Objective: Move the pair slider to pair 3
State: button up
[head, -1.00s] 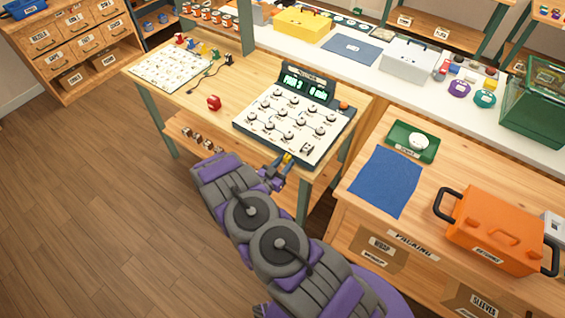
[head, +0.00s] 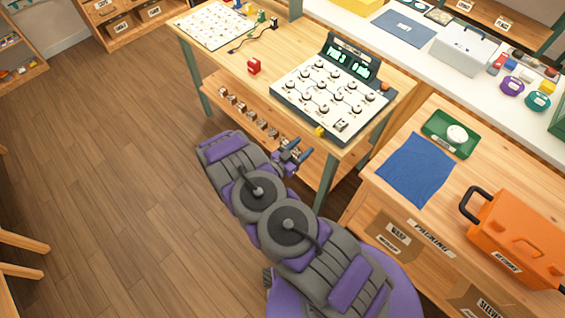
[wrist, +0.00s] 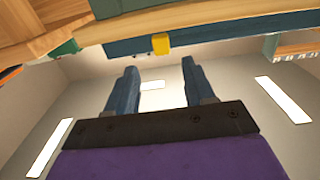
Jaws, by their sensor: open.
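The switchboard console (head: 330,98) is a white panel with rows of round dials in a dark frame, on the wooden bench. A small yellow knob (head: 320,131), which looks like the pair slider, sits on its front edge, right of that edge's middle. In the wrist view the yellow knob (wrist: 160,44) sticks down from the dark edge, beyond and between my fingers. My gripper (head: 296,152) is open and empty, below and in front of the knob, apart from it. The green display (head: 351,63) is lit, but its text is too small to read surely.
A lower shelf (head: 245,113) with several small items is under the bench top. A packing table with a blue mat (head: 415,168) and an orange case stands right. Floor at left is open.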

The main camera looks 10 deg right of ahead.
jog(key=v, duration=1)
jog(key=shift+d, duration=0.1)
jog(key=shift+w, duration=0.15)
